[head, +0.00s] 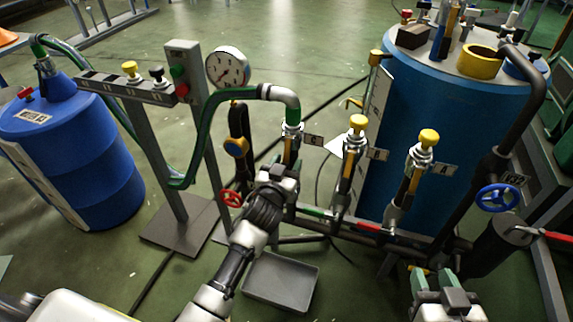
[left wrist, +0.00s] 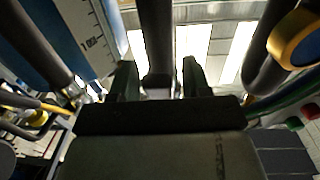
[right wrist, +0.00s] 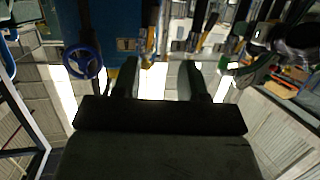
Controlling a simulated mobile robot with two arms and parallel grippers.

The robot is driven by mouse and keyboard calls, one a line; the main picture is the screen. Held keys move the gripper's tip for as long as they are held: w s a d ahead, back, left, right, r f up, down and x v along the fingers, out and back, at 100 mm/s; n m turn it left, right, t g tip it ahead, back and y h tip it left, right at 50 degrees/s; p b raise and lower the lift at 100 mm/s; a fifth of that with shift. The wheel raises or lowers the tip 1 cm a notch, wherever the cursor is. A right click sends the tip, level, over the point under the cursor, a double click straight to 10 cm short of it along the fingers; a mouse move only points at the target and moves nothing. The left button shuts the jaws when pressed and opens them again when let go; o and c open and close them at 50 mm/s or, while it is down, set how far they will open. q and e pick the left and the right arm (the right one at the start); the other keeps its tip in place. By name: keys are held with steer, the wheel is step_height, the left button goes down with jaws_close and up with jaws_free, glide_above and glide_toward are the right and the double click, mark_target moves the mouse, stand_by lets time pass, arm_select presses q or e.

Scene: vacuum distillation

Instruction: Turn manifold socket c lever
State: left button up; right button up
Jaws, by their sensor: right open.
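The manifold (head: 375,232) is a low pipe with upright sockets A, B and C. Socket C (head: 293,130), marked by a C tag (head: 313,140), carries a grey elbow (head: 282,93) with a green hose. A yellow strip shows on its stem; the lever cannot be made out clearly and its lower part is hidden by my left gripper (head: 280,178). That gripper is at the stem's foot. In the left wrist view its fingers (left wrist: 160,78) are apart, with a dark upright pipe (left wrist: 155,35) showing between them. My right gripper (head: 440,285) is open and empty, low in front of socket A.
Sockets B (head: 346,175) and A (head: 414,178) with yellow caps stand right of C. A red handwheel (head: 231,198) and a pressure gauge (head: 228,68) are at left. A blue tank (head: 455,120) stands behind, a blue handwheel (head: 498,198) at right. A grey tray (head: 281,283) lies below.

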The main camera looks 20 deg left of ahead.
arm_select(q)
jaws_close()
